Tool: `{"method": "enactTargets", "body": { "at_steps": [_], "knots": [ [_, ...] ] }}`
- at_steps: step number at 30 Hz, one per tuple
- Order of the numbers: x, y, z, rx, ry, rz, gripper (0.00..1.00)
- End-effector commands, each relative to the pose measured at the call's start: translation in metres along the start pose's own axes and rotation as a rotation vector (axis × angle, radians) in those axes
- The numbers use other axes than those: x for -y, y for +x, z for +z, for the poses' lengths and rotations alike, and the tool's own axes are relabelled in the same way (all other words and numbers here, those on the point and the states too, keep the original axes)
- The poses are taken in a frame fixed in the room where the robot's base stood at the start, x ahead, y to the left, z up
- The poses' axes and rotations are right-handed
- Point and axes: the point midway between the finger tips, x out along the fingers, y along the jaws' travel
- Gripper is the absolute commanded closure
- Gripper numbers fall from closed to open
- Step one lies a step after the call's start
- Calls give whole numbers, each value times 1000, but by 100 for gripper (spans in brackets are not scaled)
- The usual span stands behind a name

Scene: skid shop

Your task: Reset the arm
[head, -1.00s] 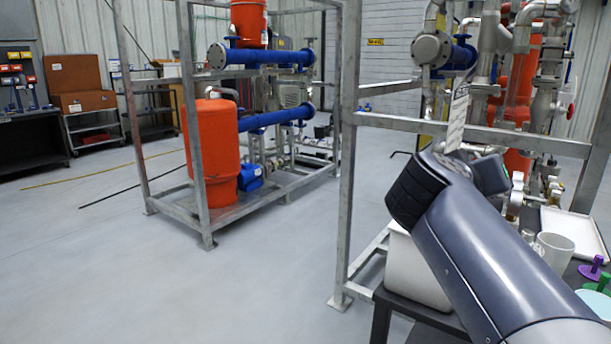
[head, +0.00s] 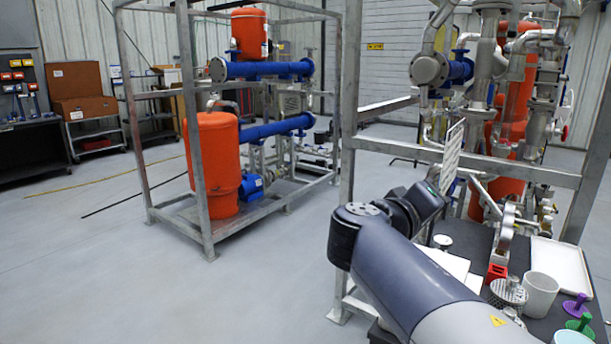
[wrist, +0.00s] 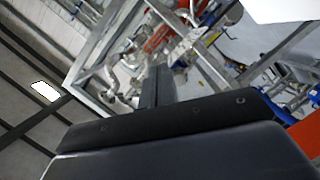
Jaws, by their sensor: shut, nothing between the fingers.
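My arm reaches in from the lower right of the head view, its thick blue-grey link bent at a dark elbow, with a dark wrist part beyond it pointing up and right. In the wrist view my gripper (wrist: 157,88) shows as dark fingers standing close together above a wide black body. The fingers are shut with nothing between them. They point into open air, with pipework and metal frame bars behind them. In the head view I cannot make out the fingertips.
A dark table (head: 473,241) stands right, with a white tray (head: 560,268), a white mug (head: 540,294), a red block (head: 496,272) and purple (head: 575,305) and green (head: 579,324) pieces. Steel frame bars (head: 470,157) rise close behind my arm. The floor (head: 120,285) at left is clear.

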Motion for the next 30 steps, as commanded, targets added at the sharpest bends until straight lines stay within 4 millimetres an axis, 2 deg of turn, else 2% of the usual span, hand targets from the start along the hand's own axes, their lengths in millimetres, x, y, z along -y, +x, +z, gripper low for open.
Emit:
{"method": "enactTargets", "body": {
  "at_steps": [3, 12, 25, 30],
  "knots": [
    [-2, -3, -10, -2, -51, 10, 100],
    [3, -5, -19, -1, -120, 29, 100],
    [5, -5, -19, 0, -129, 31, 100],
    [9, -5, -10, 7, -153, 22, 100]
  ]
}}
